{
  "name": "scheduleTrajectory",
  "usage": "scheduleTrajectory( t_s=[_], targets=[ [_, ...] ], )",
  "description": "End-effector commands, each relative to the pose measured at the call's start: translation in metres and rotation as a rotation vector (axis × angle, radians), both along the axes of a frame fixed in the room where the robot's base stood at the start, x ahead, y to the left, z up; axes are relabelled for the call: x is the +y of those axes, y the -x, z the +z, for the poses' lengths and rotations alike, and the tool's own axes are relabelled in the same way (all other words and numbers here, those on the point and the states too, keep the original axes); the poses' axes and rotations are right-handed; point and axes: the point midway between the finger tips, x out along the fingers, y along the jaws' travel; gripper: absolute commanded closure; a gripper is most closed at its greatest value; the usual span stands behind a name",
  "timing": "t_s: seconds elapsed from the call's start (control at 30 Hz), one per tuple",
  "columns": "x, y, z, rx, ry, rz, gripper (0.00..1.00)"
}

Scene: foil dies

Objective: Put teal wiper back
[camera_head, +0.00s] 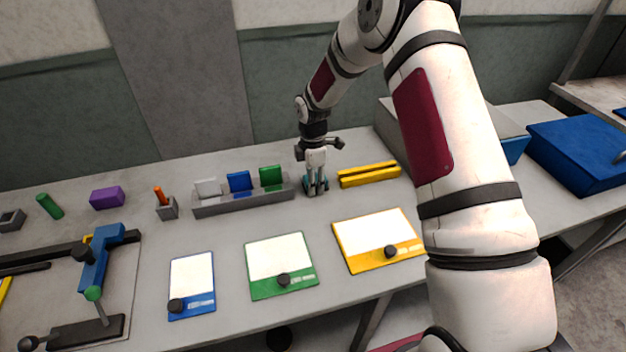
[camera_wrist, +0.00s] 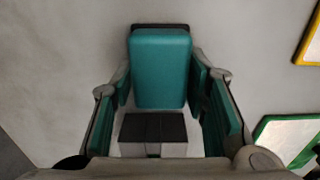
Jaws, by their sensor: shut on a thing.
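The teal wiper (camera_wrist: 160,68) is a rounded teal block with a dark edge behind it, seen between my fingers in the wrist view. My gripper (camera_wrist: 162,105) is shut on it, with a finger on either side. In the head view my gripper (camera_head: 316,191) points down close over the table, left of the yellow bars. Teal shows at its fingertips there, but the fingers hide most of the wiper. I cannot tell whether the wiper touches the table.
A grey rack (camera_head: 245,204) holding white, blue and green pieces stands just left of my gripper. Yellow bars (camera_head: 369,174) lie close on the right. Blue (camera_head: 192,286), green (camera_head: 281,265) and yellow (camera_head: 378,240) framed boards lie in front. A clamp fixture (camera_head: 97,262) stands at left.

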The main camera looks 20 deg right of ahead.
Motion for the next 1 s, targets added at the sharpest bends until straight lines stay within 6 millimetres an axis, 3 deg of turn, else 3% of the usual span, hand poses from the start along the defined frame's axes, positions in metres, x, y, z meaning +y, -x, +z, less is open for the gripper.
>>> scheduleTrajectory(
  t_s=[0.07,0.1,0.17,0.57,0.67,1.0],
  targets=[
    [0.0,0.0,-0.003,0.001,0.0,0.0,0.94],
    [0.0,0.0,-0.002,0.001,0.0,0.0,0.5],
    [0.0,0.0,-0.002,0.001,0.0,0.0,0.39],
    [0.0,0.0,0.004,-0.002,0.0,0.0,0.39],
    [0.0,-0.001,0.016,-0.003,0.0,-0.001,0.39],
    [0.0,-0.002,0.084,-0.004,-0.001,-0.001,0.39]
  ],
)
